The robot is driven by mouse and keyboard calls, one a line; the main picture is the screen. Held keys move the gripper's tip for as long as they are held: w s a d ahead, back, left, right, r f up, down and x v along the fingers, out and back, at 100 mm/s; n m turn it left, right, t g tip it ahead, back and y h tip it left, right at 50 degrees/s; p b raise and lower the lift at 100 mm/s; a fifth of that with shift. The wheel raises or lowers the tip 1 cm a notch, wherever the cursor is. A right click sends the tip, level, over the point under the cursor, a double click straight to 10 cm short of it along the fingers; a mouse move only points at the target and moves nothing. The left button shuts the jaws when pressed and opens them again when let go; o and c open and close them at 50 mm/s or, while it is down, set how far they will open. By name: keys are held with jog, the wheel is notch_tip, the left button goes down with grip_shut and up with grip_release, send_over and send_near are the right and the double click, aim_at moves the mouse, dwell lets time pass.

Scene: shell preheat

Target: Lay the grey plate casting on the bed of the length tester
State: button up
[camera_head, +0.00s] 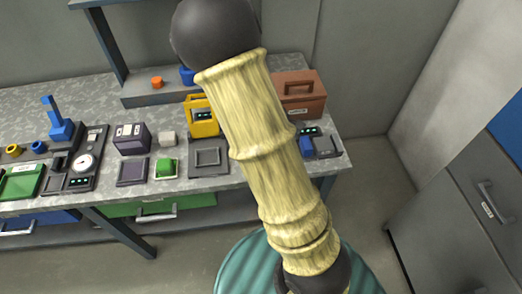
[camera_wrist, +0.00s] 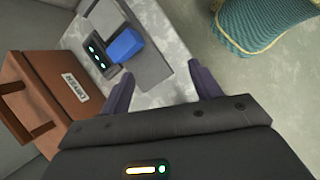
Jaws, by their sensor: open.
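My gripper (camera_wrist: 160,72) is open and empty in the wrist view, its two dark fingers spread over the bench's right end. Beyond the fingers is a device with a lit display (camera_wrist: 98,58), a blue block (camera_wrist: 126,45) and flat grey slabs (camera_wrist: 146,75). It also shows at the bench's right end in the head view (camera_head: 325,147), partly behind my arm. I cannot tell whether it is the length tester, or whether a grey slab there is the plate casting. A dial device with a blue lever (camera_head: 84,163) stands at the left in the head view.
The brown labelled box (camera_wrist: 42,95) stands beside the display device.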

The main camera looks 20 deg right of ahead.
jog(key=s+a+r+m+t+y, duration=0.3)
jog(key=a+r+m, duration=0.4)
jog(key=a+m, duration=0.3)
jog(key=s+a+y, duration=0.1)
jog(key=s, duration=0.1)
jog(key=shift+s+a+r+t+y, duration=0.35)
jog(key=shift+s+a+t+y, duration=0.05)
